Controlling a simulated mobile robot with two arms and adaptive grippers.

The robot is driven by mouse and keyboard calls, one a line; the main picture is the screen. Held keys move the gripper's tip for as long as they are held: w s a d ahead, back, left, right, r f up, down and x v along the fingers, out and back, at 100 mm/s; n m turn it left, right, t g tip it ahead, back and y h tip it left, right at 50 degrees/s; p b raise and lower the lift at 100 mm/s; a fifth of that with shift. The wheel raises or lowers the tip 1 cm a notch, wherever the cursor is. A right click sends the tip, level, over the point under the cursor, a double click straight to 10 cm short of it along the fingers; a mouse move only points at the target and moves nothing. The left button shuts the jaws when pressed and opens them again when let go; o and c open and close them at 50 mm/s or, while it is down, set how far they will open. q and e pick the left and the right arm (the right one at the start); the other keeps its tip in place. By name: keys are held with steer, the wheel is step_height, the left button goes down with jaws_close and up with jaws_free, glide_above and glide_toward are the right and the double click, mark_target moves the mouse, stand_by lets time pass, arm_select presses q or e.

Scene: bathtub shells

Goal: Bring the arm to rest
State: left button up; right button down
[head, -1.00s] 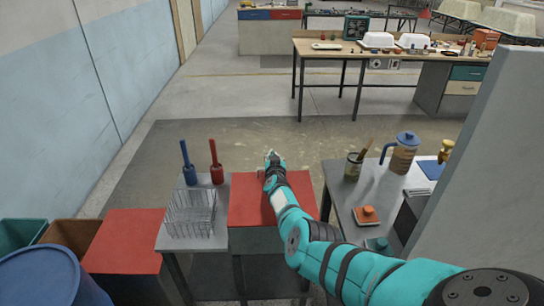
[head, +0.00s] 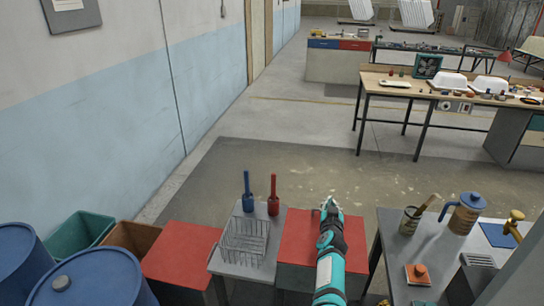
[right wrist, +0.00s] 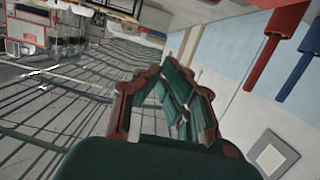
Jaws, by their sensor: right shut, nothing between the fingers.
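My right arm, teal and black, comes up from the bottom of the head view. Its gripper (head: 330,206) is over the far part of the red-topped stand (head: 298,238). The gripper is shut and empty. In the right wrist view its fingers (right wrist: 165,78) show large in the middle, with nothing held between them. The gap between gripper and red top is hard to judge. My left gripper is not in view.
Left of the gripper, a grey table (head: 237,268) bears a wire basket (head: 245,240), a blue-handled tool (head: 248,192) and a red-handled tool (head: 273,196). At right, a table holds a jug (head: 463,215) and an orange-knobbed block (head: 418,275). Open floor (head: 290,172) lies beyond.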

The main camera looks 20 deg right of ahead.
steer(key=s+a+f+n+g+y, duration=0.1)
steer(key=s+a+n+g+y, duration=0.2)
steer(key=s+a, duration=0.8)
steer(key=s+a+f+n+g+y, duration=0.1)
steer(key=s+a+n+g+y, duration=0.25)
steer(key=s, duration=1.35)
steer(key=s+a+f+n+g+y, duration=0.1)
steer(key=s+a+n+g+y, duration=0.15)
steer(key=s+a, duration=0.95)
steer(key=s+d+f+g+b, duration=0.1)
steer(key=s+f+b, duration=0.15)
steer(key=f, duration=1.35)
steer(key=s+d+f+g+b, duration=0.1)
steer(key=f+b, duration=0.2)
steer(key=f, duration=1.3)
steer(key=s+d+f+b, duration=0.1)
steer(key=s+f+b, duration=0.1)
steer(key=s+f, duration=0.6)
steer(key=s+d+f+g+b, duration=0.1)
steer(key=s+d+f+b, duration=0.1)
steer(key=s+f, duration=0.6)
step_height(320, 180, down, 4)
steer(key=shift+s+f+h+b, duration=0.2)
steer(key=shift+s+h+b, duration=0.1)
steer(key=shift+s+b, duration=0.1)
